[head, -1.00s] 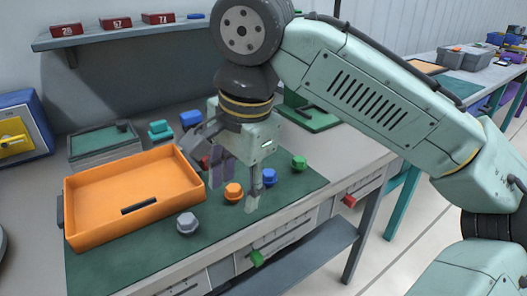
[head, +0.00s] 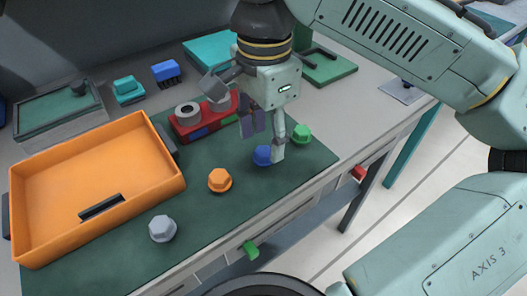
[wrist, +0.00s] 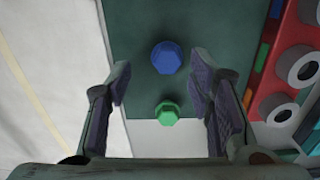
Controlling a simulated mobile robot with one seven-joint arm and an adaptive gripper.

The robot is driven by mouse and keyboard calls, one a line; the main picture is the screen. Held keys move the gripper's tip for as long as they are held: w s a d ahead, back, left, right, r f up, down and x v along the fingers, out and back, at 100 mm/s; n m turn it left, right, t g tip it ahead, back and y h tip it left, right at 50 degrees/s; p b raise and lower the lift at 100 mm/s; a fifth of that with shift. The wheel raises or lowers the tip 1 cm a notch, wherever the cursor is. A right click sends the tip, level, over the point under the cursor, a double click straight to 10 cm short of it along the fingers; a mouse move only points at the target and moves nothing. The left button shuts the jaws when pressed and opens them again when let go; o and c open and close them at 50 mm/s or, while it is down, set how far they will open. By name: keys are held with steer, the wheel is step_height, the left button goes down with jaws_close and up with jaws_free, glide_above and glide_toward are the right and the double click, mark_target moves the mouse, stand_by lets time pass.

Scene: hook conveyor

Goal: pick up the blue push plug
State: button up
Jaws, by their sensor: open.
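The blue push plug (head: 262,156) stands on the green mat (head: 205,215) near its right end, partly hidden behind a finger of my gripper in the head view. My gripper (head: 264,143) is open and empty, pointing down above the mat close to the blue plug. In the wrist view the blue plug (wrist: 167,57) lies just beyond and between the open fingertips (wrist: 160,85), and I see no contact. A green plug (head: 301,134) sits right of it at the mat's end; in the wrist view it shows between the fingers (wrist: 167,113).
An orange plug (head: 220,180) and a grey plug (head: 162,229) stand to the left on the mat. An orange tray (head: 100,180) fills the left side. A red block with grey rings (head: 203,118) stands behind the plugs. The bench's front edge is close.

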mark_target(263, 151)
steer(key=shift+w+a+f+p, duration=0.1)
steer(key=shift+w+f+p, duration=0.15)
steer(key=shift+f, duration=1.15)
steer(key=shift+w+f+p, duration=0.15)
steer(key=shift+w+f, duration=0.1)
steer(key=shift+f, duration=1.1)
steer(key=shift+c, duration=0.4)
steer(key=c, duration=0.8)
